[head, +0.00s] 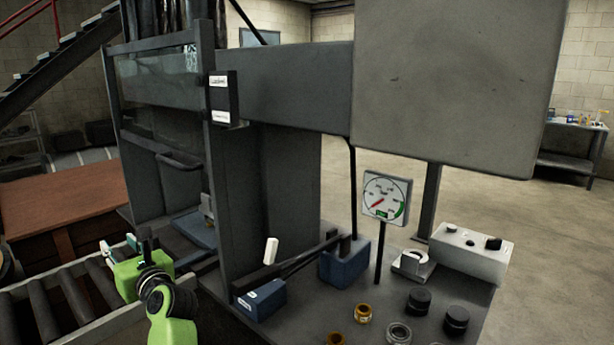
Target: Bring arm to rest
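My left gripper (118,245) shows at the lower left on a bright green and black arm. Its fingertips stand apart with nothing visible between them. It is above the far end of a roller conveyor (70,297), left of the grey machine frame. I see no part of my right arm or gripper.
A grey press-like machine (280,90) with a clear guard fills the middle. Its bench holds a dial gauge (385,197), blue blocks (345,262), a white control box (470,252), and several rings and black cylinders (419,300). A brown wooden bench (60,200) stands at left. Floor is open at right.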

